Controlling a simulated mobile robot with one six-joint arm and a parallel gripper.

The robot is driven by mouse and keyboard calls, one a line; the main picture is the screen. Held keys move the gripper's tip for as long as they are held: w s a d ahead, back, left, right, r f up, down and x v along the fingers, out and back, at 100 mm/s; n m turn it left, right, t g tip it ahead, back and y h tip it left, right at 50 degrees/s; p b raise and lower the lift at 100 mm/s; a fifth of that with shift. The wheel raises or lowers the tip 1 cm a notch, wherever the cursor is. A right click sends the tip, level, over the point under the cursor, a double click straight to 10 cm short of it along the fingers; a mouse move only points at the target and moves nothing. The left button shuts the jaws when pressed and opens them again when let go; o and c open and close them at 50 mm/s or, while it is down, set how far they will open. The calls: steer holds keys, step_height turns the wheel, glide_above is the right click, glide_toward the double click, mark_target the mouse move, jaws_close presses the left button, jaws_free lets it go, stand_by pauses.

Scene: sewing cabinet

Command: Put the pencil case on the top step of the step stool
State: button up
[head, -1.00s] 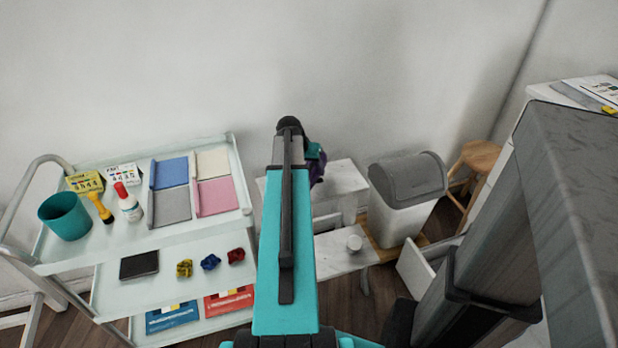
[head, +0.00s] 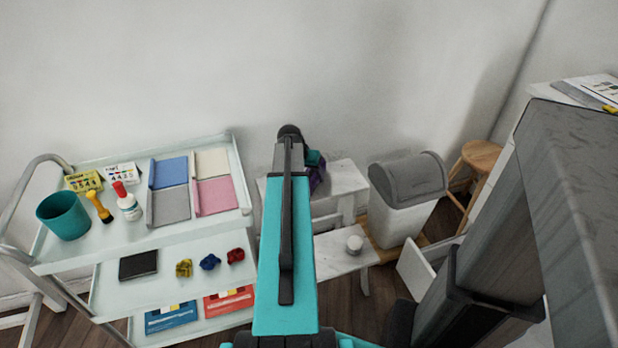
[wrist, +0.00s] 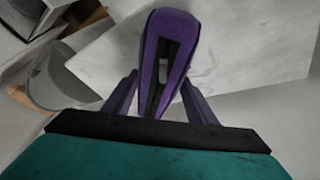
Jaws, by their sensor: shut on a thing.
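The purple pencil case (wrist: 165,55) with a dark slot down its middle is between the fingers of my gripper (wrist: 160,103) in the wrist view. My gripper is shut on it. The case is over the pale top step (wrist: 240,45) of the step stool. In the head view, part of the purple case (head: 319,179) shows beside my arm, at the left part of the top step (head: 346,178). My arm hides the rest of the case and the step's left part. I cannot tell whether the case touches the step.
A grey-lidded bin (head: 405,200) stands close right of the stool. A white trolley (head: 190,233) with a teal pot (head: 63,216) and several small items stands left. The wall is behind.

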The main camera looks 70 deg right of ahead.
steer(key=o, duration=1.2)
steer(key=p+v, duration=0.1)
steer(key=v, duration=1.1)
steer(key=shift+r, duration=0.1)
steer(key=shift+p, duration=0.3)
